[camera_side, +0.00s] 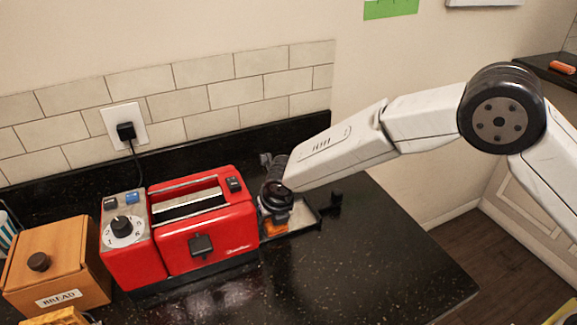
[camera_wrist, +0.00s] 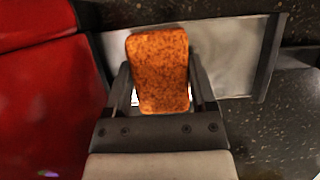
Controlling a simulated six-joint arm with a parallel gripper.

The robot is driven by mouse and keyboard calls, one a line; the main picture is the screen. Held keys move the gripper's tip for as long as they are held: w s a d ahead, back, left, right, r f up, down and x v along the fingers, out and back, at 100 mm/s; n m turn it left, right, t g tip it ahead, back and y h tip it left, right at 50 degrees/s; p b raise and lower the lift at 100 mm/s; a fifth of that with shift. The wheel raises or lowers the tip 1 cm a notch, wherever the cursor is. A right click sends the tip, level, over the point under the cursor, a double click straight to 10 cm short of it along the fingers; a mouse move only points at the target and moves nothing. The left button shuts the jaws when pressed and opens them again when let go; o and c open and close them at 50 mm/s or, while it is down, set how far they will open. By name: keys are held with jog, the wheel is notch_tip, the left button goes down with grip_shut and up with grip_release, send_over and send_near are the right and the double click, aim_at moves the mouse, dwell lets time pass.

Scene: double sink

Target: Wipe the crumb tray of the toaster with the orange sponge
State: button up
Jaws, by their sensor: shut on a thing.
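The red toaster (camera_side: 203,225) stands on the black counter, with its dial panel at the left. Its crumb tray (camera_side: 302,214) sticks out at the toaster's right side, a shallow tray with a dark rim; it also shows in the wrist view (camera_wrist: 228,68). My gripper (camera_side: 273,217) is over the tray, close beside the toaster. It is shut on the orange sponge (camera_wrist: 158,70), which stands between the two fingers in the wrist view. In the side view a small part of the sponge (camera_side: 275,228) shows below my gripper, at the tray. Whether it touches the tray floor I cannot tell.
A wooden bread box (camera_side: 55,265) stands left of the toaster. The toaster's cord runs to a wall outlet (camera_side: 124,125). The black counter (camera_side: 370,265) is clear in front and to the right, ending at its right edge. The tiled wall is behind.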

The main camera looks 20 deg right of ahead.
aim_at(293, 212)
jog(key=d, duration=0.5)
jog(key=shift+d, duration=0.35)
notch_tip(293, 212, up, 8)
dwell(0.4)
jog(key=shift+s, duration=0.1)
dwell(0.4)
